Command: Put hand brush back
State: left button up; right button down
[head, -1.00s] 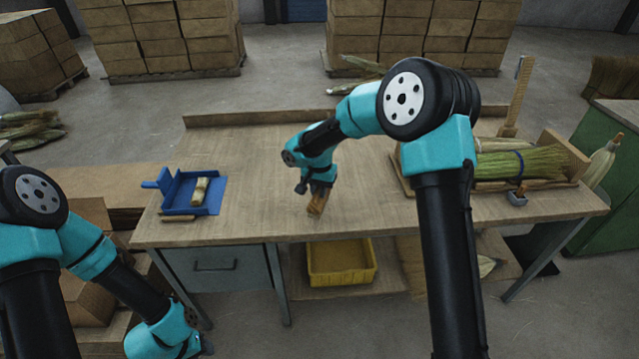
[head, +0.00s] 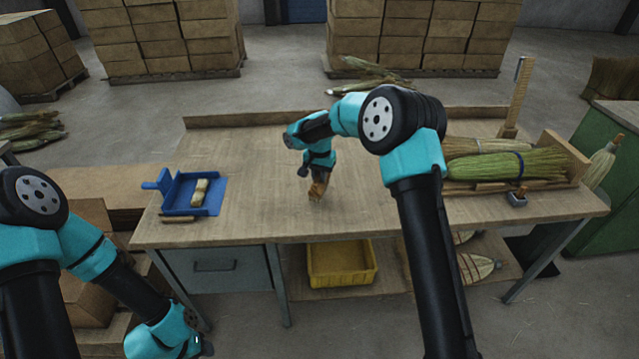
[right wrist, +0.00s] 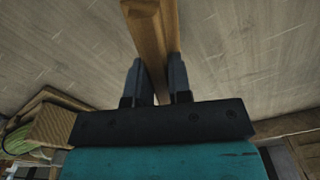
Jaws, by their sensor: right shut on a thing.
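My right gripper (head: 319,170) is shut on a brown wooden hand brush (head: 317,189), which hangs down over the middle of the workbench. In the right wrist view the brush's wooden handle (right wrist: 150,35) runs between the two dark fingers (right wrist: 153,80); its bristles cannot be made out. A blue dustpan (head: 214,204) lies on the left of the bench, with a small pale block-like thing (head: 199,190) in it. My left gripper (head: 195,346) is low at the bottom left, off the bench; its fingers are too unclear to read.
The wooden bench (head: 265,200) is clear around the held brush. On the right lie a green straw bundle (head: 510,164), an upright wooden post (head: 518,95) and a small dark tool (head: 517,198). A thin wooden strip (head: 177,219) lies before the dustpan. A yellow bin (head: 342,264) is underneath.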

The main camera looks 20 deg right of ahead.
aim_at(319, 174)
jog(key=shift+f, duration=1.65)
jog(key=shift+f, duration=0.2)
jog(key=c, duration=1.1)
grip_release()
jog(key=shift+o, duration=0.2)
jog(key=shift+r, duration=0.2)
notch_tip(319, 174, up, 12)
